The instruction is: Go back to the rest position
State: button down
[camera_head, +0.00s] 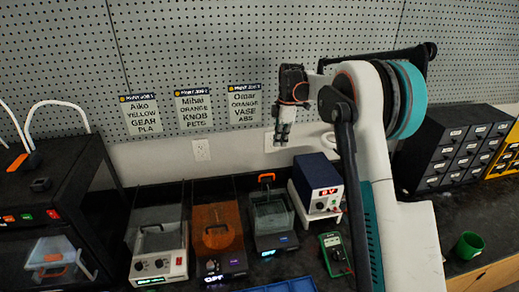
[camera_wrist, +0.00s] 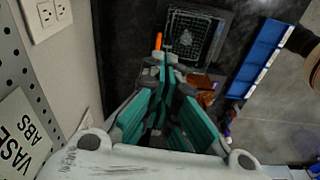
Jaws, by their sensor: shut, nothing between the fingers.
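My gripper (camera_head: 283,138) is raised in front of the pegboard wall in the head view, pointing down above the back of the counter. In the wrist view my gripper (camera_wrist: 163,65) shows its teal-lined fingers closed together, with nothing held between them. My arm is folded up at the right of the head view, and it hides part of the counter and wall behind it.
Below stand a white-based machine (camera_head: 159,256), an orange-lidded machine (camera_head: 216,232), a dark machine (camera_head: 271,216) and a blue-white power supply (camera_head: 317,188). A green multimeter (camera_head: 335,254), drawer cabinet (camera_head: 455,148), green cup (camera_head: 468,245) and black printer (camera_head: 62,187) share the counter.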

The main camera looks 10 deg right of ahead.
jog(key=s+a+r+m+t+b, duration=0.2)
jog(key=s+r+m+b, duration=0.15)
jog(key=s, duration=0.65)
jog(key=s+a+r+m+t+b, duration=0.1)
jog(key=s+a+r+m+b, duration=0.25)
jog(key=s, duration=0.75)
jog(key=s+f+m+t+b, duration=0.1)
jog(key=s+f+m+b, duration=0.1)
jog(key=s, duration=0.5)
jog(key=s+f+m+t+b, duration=0.1)
jog(key=s+f+m+b, duration=0.1)
jog(key=s+f+m, duration=0.2)
jog(key=s+f+m+t+h+b, duration=0.1)
jog(key=s+f+m, duration=0.3)
jog(key=s, duration=0.7)
jog(key=shift+d+f+t+b, duration=0.3)
jog(key=shift+f+t+b, duration=0.2)
jog(key=shift+f, duration=0.4)
